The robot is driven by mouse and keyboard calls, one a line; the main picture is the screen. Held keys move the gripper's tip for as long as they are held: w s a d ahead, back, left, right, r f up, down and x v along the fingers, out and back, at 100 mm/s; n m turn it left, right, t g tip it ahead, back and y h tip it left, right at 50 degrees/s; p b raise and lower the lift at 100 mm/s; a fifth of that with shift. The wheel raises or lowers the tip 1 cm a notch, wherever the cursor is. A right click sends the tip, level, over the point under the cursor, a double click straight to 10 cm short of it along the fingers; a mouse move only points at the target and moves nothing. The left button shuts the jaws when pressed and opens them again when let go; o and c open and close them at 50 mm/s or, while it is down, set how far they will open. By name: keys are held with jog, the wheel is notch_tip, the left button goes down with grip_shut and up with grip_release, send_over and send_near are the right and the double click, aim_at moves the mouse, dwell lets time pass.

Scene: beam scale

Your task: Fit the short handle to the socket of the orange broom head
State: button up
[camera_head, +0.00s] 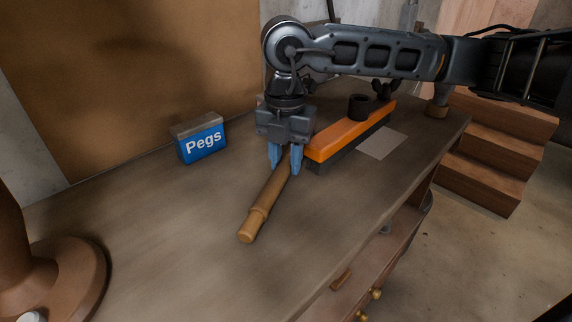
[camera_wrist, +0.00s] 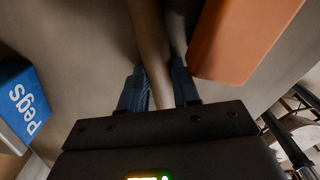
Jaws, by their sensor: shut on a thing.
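My gripper (camera_head: 285,166) points down and is shut on the handle's far part. In the wrist view the handle (camera_wrist: 153,50) runs between the two blue fingers (camera_wrist: 160,88). The orange broom head (camera_head: 350,131) lies just right of my gripper, dark bristles along its near side. Its black socket (camera_head: 359,107) stands upright on top, apart from the handle. The broom head also shows in the wrist view (camera_wrist: 238,38); its socket is not seen there.
A pale square (camera_head: 381,143) lies right of the broom head. A brown round base (camera_head: 70,275) is at the near left. The workbench's (camera_head: 150,220) middle left is clear.

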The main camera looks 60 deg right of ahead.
grip_shut()
jog(key=shift+r, duration=0.1)
